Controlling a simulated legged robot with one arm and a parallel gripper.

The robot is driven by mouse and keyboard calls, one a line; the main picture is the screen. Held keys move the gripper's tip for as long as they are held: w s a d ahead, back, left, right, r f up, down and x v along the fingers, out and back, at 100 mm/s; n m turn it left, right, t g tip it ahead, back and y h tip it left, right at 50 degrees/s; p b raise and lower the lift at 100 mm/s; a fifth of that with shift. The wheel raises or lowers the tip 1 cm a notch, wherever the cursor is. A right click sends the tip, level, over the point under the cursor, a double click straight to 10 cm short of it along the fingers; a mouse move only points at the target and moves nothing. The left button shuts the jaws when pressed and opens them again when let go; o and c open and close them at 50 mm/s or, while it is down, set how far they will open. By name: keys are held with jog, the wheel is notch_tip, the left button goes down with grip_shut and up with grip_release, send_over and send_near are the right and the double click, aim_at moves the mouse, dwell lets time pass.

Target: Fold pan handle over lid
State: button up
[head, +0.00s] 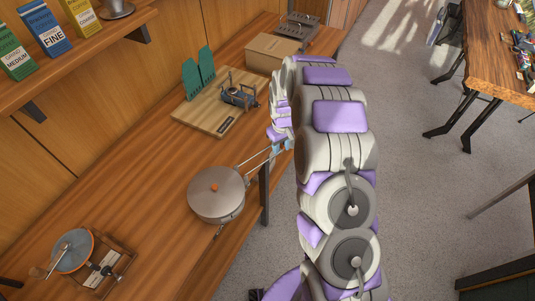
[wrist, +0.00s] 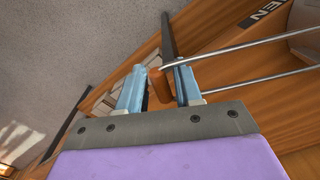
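The grey pan (head: 214,207) stands on the wooden counter with its lid (head: 205,183) on, an orange knob (head: 215,187) at the lid's middle. Its wire handle (head: 256,159) sticks out to the upper right, away from the lid, past the counter edge. My gripper (head: 282,146) is at the handle's far end. In the wrist view the two handle rods (wrist: 245,47) come in from the right. An orange-brown grip piece (wrist: 158,84) sits between the blue fingers of my gripper (wrist: 160,82), close to the right finger, with a gap on the left.
A cutting board (head: 207,118) with green upright pieces (head: 199,74) and a small blue-grey stove-like item (head: 239,96) lies behind the pan. A cardboard box (head: 273,51) is farther back. A small round pan-like item (head: 73,251) is at the front left. Open floor (head: 420,190) lies right.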

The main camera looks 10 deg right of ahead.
jog(key=c, duration=0.4)
jog(key=shift+o, duration=0.2)
jog(key=shift+r, duration=0.1)
jog(key=shift+s+a+r+p, duration=0.1)
jog(key=shift+r+p, duration=0.1)
jog(key=shift+r, duration=0.55)
jog(key=shift+s+a+r+p, duration=0.1)
jog(key=shift+a+r+p, duration=0.1)
jog(key=shift+r, duration=0.6)
jog(key=shift+a+r+p, duration=0.1)
jog(key=shift+r+p, duration=0.1)
jog(key=shift+r, duration=0.9)
jog(key=r, duration=0.1)
jog(key=s+a+r, duration=0.1)
jog(key=r, duration=0.1)
jog(key=a+r+p, duration=0.1)
jog(key=shift+s+a+r, duration=0.15)
jog(key=shift+r, duration=0.1)
